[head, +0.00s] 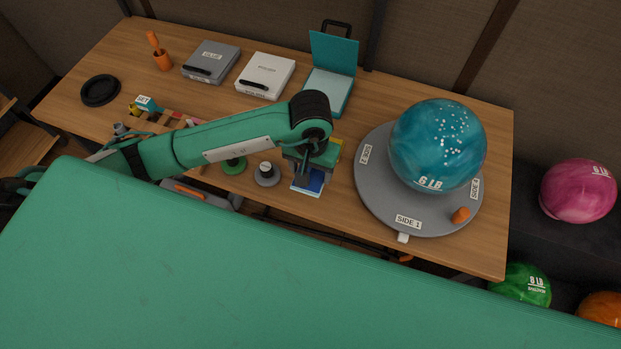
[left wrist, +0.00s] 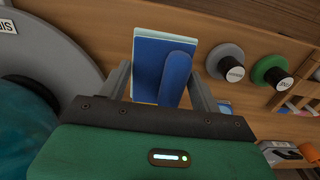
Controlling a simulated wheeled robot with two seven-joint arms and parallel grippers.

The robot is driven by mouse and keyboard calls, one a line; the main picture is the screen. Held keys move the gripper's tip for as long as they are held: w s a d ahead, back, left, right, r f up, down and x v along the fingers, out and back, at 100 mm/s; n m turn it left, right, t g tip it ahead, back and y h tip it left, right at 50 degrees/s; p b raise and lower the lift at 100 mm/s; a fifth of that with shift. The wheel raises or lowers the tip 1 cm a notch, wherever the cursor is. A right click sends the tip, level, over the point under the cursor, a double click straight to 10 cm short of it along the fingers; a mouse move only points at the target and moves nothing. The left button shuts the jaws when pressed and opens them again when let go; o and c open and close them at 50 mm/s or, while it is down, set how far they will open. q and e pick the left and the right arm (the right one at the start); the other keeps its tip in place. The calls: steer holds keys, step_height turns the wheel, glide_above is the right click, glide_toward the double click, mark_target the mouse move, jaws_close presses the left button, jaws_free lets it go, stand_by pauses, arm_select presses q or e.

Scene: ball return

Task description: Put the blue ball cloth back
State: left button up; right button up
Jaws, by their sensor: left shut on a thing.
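My left gripper (head: 310,172) points down over the front middle of the bench. It is shut on the blue cloth (left wrist: 176,76), a rounded, darker blue piece between the fingers in the left wrist view. A flat blue panel with a pale edge (left wrist: 147,58) lies just beyond or under the cloth; in the head view its blue and pale surface (head: 307,184) shows below the gripper. I cannot tell whether the cloth touches it. The gripper hides most of the cloth in the head view. My right gripper is not in view.
A teal ball (head: 436,143) sits on a grey turntable (head: 385,205) just right of the gripper. A grey-based knob (head: 266,175) and a green one (head: 233,165) stand close on the left. Boxes, including an open teal one (head: 331,77), stand along the back.

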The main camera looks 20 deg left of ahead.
mark_target(311, 175)
arm_select(q)
step_height(311, 175, down, 2)
steer(key=shift+f, duration=0.8)
step_height(311, 175, down, 3)
steer(key=shift+f+p, duration=0.1)
steer(key=shift+p, duration=0.4)
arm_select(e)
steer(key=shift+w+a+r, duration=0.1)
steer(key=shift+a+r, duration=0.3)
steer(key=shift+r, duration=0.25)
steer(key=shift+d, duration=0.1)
arm_select(q)
steer(key=shift+f, duration=0.15)
steer(key=o, duration=0.9)
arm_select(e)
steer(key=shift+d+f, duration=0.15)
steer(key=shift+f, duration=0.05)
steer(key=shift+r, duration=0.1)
